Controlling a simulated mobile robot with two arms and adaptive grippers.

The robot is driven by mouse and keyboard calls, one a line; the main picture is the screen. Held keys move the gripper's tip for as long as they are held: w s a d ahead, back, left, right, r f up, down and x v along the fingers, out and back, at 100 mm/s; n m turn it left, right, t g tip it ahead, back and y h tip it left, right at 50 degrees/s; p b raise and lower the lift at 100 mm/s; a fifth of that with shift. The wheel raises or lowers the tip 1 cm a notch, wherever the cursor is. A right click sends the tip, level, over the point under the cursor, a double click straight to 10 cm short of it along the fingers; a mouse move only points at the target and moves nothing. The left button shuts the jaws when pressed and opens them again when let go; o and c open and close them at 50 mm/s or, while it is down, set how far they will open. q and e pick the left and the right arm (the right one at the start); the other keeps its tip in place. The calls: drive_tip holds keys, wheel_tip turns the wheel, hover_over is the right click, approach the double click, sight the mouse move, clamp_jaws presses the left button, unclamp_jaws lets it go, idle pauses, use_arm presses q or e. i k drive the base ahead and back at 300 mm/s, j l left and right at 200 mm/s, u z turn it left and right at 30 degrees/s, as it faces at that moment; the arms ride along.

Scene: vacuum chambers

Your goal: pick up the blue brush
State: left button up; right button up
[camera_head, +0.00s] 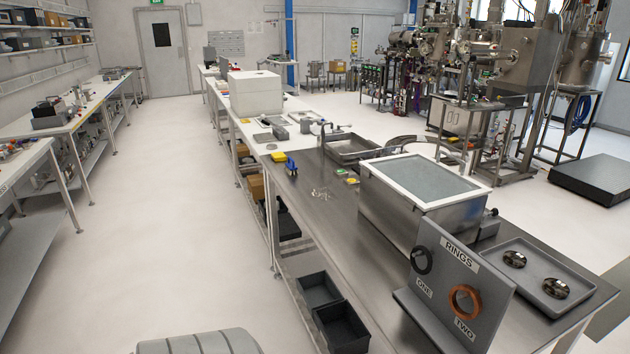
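A small blue object (291,165) stands on the far left part of the steel table (330,235), near its left edge. It is the only small blue thing I make out on this table, but it is too small to tell for sure that it is the brush. Neither my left gripper nor my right gripper is in view.
A yellow item (279,157) lies beside the blue object. A sink (352,148), a lidded steel tank (420,190), a RINGS board (455,285) and a grey tray (533,276) are on the table. Dark bins (341,328) sit below its left edge. The left aisle floor (165,200) is clear.

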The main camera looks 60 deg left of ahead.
sight(290, 167)
drive_tip(key=u, duration=2.95)
drive_tip(key=i+u, duration=0.2)
drive_tip(key=i, duration=2.95)
drive_tip(key=i+z, duration=0.3)
drive_tip(key=i+j+z, duration=0.25)
drive_tip(key=i, duration=0.2)
drive_tip(key=i+j+z, duration=0.3)
drive_tip(key=l+z, duration=0.1)
drive_tip(key=z, duration=1.85)
drive_tip(key=i+j, duration=0.05)
